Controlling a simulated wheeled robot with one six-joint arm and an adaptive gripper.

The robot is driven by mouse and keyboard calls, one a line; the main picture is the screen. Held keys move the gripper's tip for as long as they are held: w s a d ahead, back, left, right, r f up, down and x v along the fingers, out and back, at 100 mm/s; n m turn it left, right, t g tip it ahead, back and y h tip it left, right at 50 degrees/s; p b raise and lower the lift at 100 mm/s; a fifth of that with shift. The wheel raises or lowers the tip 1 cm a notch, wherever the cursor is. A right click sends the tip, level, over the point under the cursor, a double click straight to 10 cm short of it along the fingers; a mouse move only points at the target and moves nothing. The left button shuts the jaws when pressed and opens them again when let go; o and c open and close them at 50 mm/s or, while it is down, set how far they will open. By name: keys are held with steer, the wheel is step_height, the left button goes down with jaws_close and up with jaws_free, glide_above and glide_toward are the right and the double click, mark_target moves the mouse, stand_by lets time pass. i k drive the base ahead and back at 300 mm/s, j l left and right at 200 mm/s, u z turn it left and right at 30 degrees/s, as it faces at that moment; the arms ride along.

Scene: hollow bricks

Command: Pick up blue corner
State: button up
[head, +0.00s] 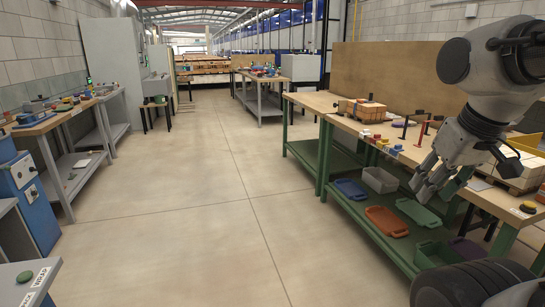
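My gripper (422,190) hangs at the right, in front of the bench edge, to the right of and nearer than the row. Its fingers point down and left, are apart, and hold nothing that I can see.
The bench's lower shelf holds an orange tray (386,221), a blue tray (350,188) and a grey bin (380,180). Orange bricks (362,109) sit on the bench top. Another bench (45,125) stands left. The floor (190,200) between is clear.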

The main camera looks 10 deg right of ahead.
mark_target(397, 148)
steer(key=i+z, duration=0.1)
steer(key=i, duration=0.65)
steer(key=i+j+z, duration=0.15)
steer(key=i, duration=0.55)
steer(key=i+l+z, duration=0.15)
steer(key=i+z, duration=0.65)
steer(key=i+j+z, duration=0.2)
steer(key=i+z, duration=0.25)
steer(key=i, duration=0.1)
